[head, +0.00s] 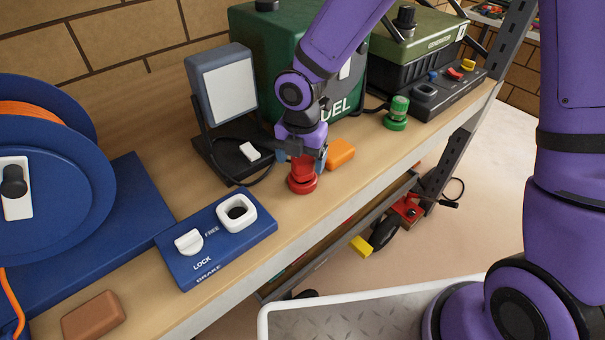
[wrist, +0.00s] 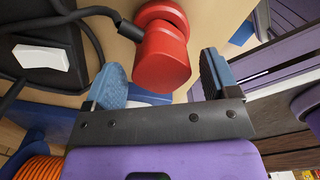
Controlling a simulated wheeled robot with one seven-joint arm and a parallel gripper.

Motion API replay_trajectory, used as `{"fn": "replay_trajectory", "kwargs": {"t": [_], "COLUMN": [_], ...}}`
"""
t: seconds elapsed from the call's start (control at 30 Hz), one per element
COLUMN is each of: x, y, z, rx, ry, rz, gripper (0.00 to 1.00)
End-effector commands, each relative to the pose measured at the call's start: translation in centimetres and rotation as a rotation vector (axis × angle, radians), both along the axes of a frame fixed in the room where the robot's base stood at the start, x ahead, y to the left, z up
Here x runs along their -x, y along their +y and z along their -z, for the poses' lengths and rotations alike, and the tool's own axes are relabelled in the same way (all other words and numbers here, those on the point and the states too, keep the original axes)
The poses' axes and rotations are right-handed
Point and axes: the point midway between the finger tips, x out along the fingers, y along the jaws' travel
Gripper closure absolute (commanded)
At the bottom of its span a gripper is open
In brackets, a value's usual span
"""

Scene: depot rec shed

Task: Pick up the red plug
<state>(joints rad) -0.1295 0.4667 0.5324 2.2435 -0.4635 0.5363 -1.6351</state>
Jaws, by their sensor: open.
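The red plug (head: 302,178) stands upright on the wooden bench, with a wide round base and a narrower top. In the wrist view the red plug (wrist: 163,58) sits between the two fingers, nearer the left one, with its base beyond. My gripper (head: 304,160) is over the plug, pointing down, its fingers on either side of the plug's top. In the wrist view my gripper (wrist: 165,80) is open, with a gap between the plug and the right finger. Contact with the left finger cannot be told.
An orange block (head: 340,153) lies close behind the plug. A lamp (head: 222,90) with a black cable stands to the left. A blue brake panel (head: 215,238) is in front-left. A green plug (head: 397,112) and the green fuel can (head: 275,50) are behind. The bench's front edge is near.

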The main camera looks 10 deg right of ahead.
Motion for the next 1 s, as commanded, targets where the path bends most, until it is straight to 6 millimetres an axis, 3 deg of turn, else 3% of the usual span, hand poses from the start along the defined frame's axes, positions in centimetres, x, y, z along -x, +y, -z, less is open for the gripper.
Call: {"fn": "replay_trajectory", "kwargs": {"t": [0.2,0.5,0.53,0.77,1.0], "x": [-0.1,-0.2,-0.2,-0.2,-0.2], "y": [-0.1,-0.2,-0.2,-0.2,-0.2], "z": [2.8,3.4,3.4,3.4,3.3], "rx": [0.001,0.0,0.0,0.0,-0.001], "ry": [0.002,0.0,0.0,0.0,0.0], "rz": [-0.003,0.0,0.0,0.0,0.0], "gripper": [0.19,0.19,0.21,0.74,0.74]}}
